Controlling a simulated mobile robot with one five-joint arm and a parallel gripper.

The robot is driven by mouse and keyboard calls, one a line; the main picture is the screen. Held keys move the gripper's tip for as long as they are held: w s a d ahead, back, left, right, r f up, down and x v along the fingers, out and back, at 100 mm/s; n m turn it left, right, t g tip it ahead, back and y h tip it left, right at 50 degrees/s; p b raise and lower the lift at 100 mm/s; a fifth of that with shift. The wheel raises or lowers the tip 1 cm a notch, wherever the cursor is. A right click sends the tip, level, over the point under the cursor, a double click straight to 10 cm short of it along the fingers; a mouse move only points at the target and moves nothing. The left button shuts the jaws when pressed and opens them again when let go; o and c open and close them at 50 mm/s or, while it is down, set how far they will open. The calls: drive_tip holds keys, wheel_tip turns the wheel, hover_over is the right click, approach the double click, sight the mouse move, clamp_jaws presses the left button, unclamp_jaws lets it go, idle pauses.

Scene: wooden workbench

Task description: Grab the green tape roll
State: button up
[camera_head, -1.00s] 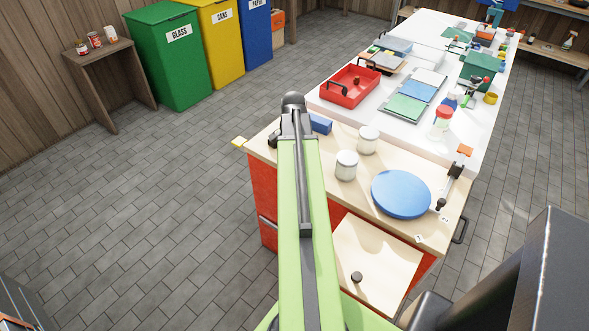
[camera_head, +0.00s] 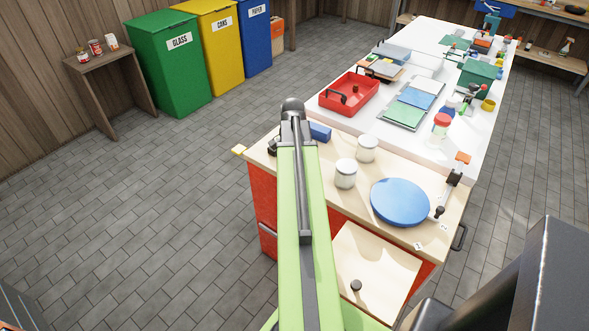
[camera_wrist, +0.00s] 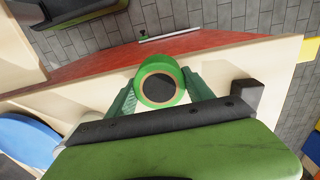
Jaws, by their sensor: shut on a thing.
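The green tape roll (camera_wrist: 169,69) shows in the wrist view, its round face and tan core ring turned to the camera. My gripper (camera_wrist: 160,88) has its green fingers on either side of the roll and is shut on it. The red cabinet side and pale bench top show behind the roll in the wrist view. In the head view my arm hides the roll and the gripper's fingers. I cannot tell how far the roll is from the bench top.
The bench top holds a blue round disc (camera_head: 400,202), two white-lidded jars (camera_head: 346,174) (camera_head: 367,148) and a blue block (camera_head: 319,132). A red tray (camera_head: 349,94) is on the white table behind. Grey floor is open at the left.

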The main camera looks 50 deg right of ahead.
drive_tip(key=r+p, duration=0.2)
drive_tip(key=r, duration=0.1)
drive_tip(key=r+p, duration=0.1)
drive_tip(key=p, duration=0.1)
drive_tip(key=shift+s+r, duration=0.25)
drive_tip(key=shift+s, duration=0.15)
drive_tip(key=s+d+r+p, duration=0.2)
drive_tip(key=s+r+p, duration=0.3)
drive_tip(key=s, duration=0.5)
drive_tip(key=shift+s+d+r, duration=0.15)
drive_tip(key=shift+s+r, duration=0.2)
